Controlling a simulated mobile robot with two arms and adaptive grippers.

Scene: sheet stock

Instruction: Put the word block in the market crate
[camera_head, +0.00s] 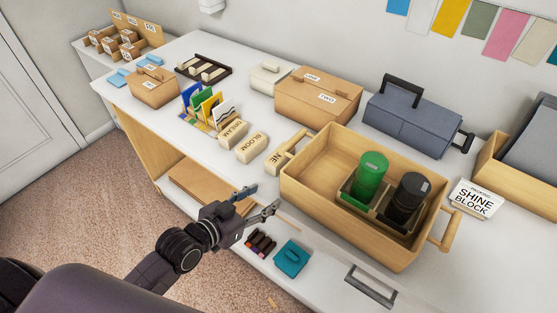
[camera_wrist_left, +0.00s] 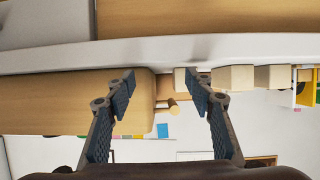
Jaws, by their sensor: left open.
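Word blocks stand in a row on the white counter in the head view: DREAM (camera_head: 232,134), BLOOM (camera_head: 251,147) and one showing only "NE" (camera_head: 276,160). The rest of the "NE" word is hidden behind the market crate's near-left handle. The wooden market crate (camera_head: 335,218) stands to its right, with a green container and a black container in a divider inside. My left gripper (camera_head: 260,201) is open and empty, in front of the counter edge, nearer the camera than the blocks. In the left wrist view the crate (camera_wrist_left: 60,95) and several blocks (camera_wrist_left: 235,76) show beyond my open fingers (camera_wrist_left: 160,84).
A sign (camera_head: 474,200) reads "SHINE BLOCK" right of the crate. A cardboard box (camera_head: 318,102) and a grey toolbox (camera_head: 410,122) stand behind. Coloured cards (camera_head: 205,104) stand left of the blocks. A teal item (camera_head: 291,258) lies below the counter edge.

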